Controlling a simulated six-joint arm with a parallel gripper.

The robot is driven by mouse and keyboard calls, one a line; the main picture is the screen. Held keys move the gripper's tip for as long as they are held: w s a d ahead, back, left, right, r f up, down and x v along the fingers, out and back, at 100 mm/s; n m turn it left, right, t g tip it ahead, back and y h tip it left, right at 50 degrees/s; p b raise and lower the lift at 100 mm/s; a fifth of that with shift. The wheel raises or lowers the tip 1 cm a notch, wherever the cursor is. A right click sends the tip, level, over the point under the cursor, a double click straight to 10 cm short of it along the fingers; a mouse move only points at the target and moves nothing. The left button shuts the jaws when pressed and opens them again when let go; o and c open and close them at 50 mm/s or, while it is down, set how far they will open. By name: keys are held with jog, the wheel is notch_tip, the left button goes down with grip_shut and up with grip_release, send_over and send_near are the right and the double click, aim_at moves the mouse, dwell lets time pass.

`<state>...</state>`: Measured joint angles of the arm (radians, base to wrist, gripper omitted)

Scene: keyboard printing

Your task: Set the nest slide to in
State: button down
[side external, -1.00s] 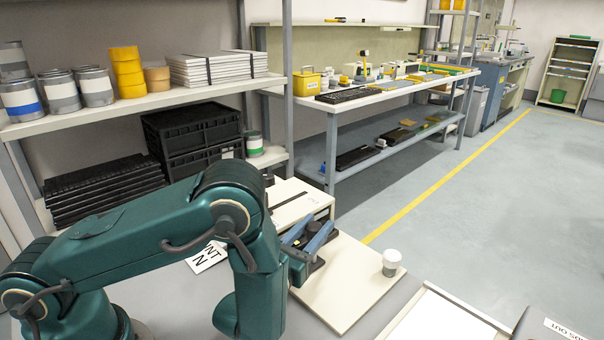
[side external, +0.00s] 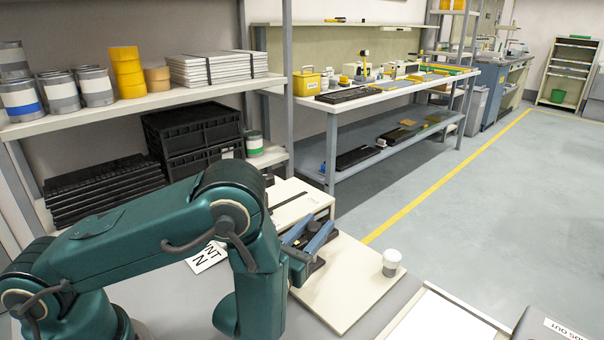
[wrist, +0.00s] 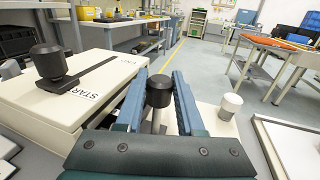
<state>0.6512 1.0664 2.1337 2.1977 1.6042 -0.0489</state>
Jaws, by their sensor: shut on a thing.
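My gripper (side external: 308,238) is low over the cream base plate (side external: 350,285), beside the cream box (side external: 300,203). In the wrist view my blue fingers (wrist: 159,88) stand on both sides of a black knob (wrist: 159,91) on a pale metal stem, and are shut on it. I take this knob to be the nest slide's handle; no in or out mark shows near it. The knob's lower end is hidden behind my gripper body. A second black knob (wrist: 48,62) stands at a dark slot on the box top, near a "START" label (wrist: 80,93).
A small white-and-grey pot (side external: 391,263) stands on the plate to the right of my gripper. A white card with black letters (side external: 207,258) lies left of the box. A pale tray (side external: 445,318) lies at front right. A loaded shelf (side external: 200,95) stands behind.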

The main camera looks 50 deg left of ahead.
jog(key=shift+a, duration=0.1)
jog(key=shift+a, duration=1.9)
jog(key=c, duration=0.5)
grip_release()
jog(key=shift+d, duration=0.1)
jog(key=shift+s+d, duration=0.1)
jog(key=shift+s, duration=0.2)
jog(key=v, duration=0.3)
jog(key=shift+s+d, duration=0.1)
jog(key=shift+s, duration=0.6)
